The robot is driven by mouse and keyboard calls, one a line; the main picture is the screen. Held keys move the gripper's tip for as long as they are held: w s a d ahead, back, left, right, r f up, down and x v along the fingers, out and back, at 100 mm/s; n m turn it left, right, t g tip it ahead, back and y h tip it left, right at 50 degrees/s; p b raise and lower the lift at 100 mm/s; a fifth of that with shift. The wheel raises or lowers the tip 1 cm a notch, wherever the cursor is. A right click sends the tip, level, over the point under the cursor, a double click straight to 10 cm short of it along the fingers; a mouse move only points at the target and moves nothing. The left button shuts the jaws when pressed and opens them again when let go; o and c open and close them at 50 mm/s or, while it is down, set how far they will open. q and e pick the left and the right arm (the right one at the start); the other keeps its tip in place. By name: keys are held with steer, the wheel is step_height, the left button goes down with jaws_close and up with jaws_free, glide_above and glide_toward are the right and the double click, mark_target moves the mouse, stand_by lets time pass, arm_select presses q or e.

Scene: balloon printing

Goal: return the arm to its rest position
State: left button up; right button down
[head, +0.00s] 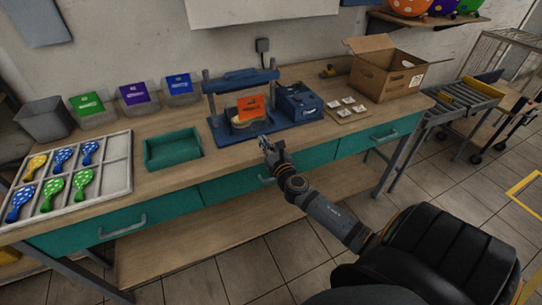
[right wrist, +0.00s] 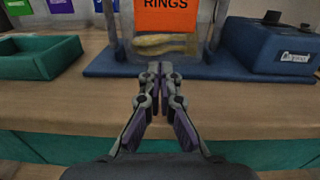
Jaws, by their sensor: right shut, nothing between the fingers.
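My right gripper (head: 265,141) is shut and empty, above the front edge of the workbench (head: 305,137), just before the blue press. Its closed fingers (right wrist: 161,72) show in the middle of the right wrist view. My right arm (head: 328,213) reaches up from the lower right of the head view. The blue press (head: 217,127) stands on the bench, with an orange card (head: 251,107) at its middle that reads "RINGS" in the right wrist view. A yellowish item (right wrist: 165,44) lies under the card. My left gripper does not show.
A green tray (head: 173,162) stands left of the press. A blue box (head: 297,109), a pad with small white pieces (head: 347,121) and a cardboard box (head: 402,80) stand to the right. Floor in front is clear.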

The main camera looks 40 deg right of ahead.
steer(key=s+f+m+g+h, duration=0.2)
steer(key=s+f+m+g, duration=0.2)
steer(key=s+m, duration=0.45)
steer(key=s+f+m+g+h, duration=0.1)
steer(key=s+f+m+g, duration=0.3)
steer(key=m, duration=0.8)
steer(key=s+a+f+m+g+y, duration=0.4)
steer(key=s+a+m+g+y, duration=0.2)
steer(key=s+a+m, duration=0.6)
steer(key=s+d+f+g+p, duration=0.1)
steer(key=s+f, duration=0.1)
steer(key=f, duration=1.1)
steer(key=s+d+f, duration=0.1)
steer(key=s+f, duration=0.1)
steer(key=f, duration=1.2)
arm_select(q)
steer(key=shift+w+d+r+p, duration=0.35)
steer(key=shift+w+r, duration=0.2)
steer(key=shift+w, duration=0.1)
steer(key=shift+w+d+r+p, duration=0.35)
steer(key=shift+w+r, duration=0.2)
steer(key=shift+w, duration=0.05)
arm_select(e)
steer(key=s+f+g, duration=0.1)
steer(key=s+f, duration=1.2)
steer(key=s, duration=0.4)
steer(key=shift+s+d+m, duration=0.35)
steer(key=shift+s+d, duration=0.05)
